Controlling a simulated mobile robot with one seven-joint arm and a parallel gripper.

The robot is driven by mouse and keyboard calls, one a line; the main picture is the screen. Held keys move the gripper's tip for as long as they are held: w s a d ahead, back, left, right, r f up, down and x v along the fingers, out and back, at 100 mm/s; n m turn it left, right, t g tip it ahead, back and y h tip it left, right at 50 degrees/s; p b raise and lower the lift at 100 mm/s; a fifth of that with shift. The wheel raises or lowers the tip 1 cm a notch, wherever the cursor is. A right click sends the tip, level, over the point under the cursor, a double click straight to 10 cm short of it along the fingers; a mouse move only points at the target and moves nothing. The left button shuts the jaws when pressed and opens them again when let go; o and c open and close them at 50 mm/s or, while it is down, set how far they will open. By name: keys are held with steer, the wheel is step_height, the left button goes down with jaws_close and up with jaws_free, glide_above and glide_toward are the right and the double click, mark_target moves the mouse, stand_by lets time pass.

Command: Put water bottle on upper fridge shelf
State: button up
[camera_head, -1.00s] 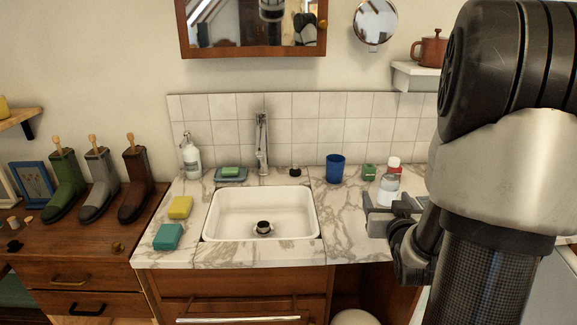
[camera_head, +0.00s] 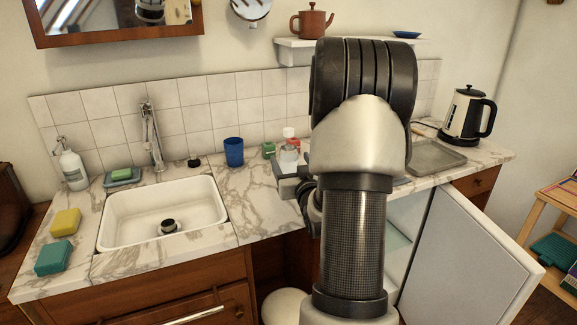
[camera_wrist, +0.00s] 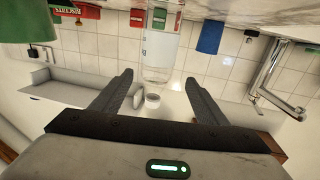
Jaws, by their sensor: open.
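The water bottle (camera_head: 289,151), clear with a pale cap, stands upright on the marble counter near the tiled wall, partly hidden by my gripper and arm. In the wrist view, the clear bottle (camera_wrist: 159,58) appears upside down ahead of my fingers, in line with the gap. My gripper (camera_head: 290,180) is open and empty, just in front of the bottle; its spread fingers also show in the wrist view (camera_wrist: 158,84). The fridge door (camera_head: 468,268) stands open under the counter at the right. The fridge interior (camera_head: 402,228) shows only in part; my arm hides much of it.
A blue cup (camera_head: 234,152) and a green box (camera_head: 268,150) stand left of the bottle. The sink (camera_head: 165,213) is farther left. A tray (camera_head: 436,157) and a kettle (camera_head: 465,117) stand on the right counter. A shelf (camera_head: 296,52) with a teapot hangs above.

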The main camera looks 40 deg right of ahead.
mark_target(291, 156)
steer(key=shift+d+b+x, duration=0.15)
steer(key=shift+b+x, duration=0.05)
steer(key=shift+x, duration=1.35)
steer(key=shift+d+b+x, duration=0.15)
steer(key=shift+x, duration=1.4)
steer(key=shift+s+f, duration=0.1)
steer(key=shift+f, duration=0.1)
steer(key=shift+c, duration=0.5)
steer(key=c, duration=1.4)
steer(key=shift+r, duration=0.2)
steer(key=shift+c, duration=1.1)
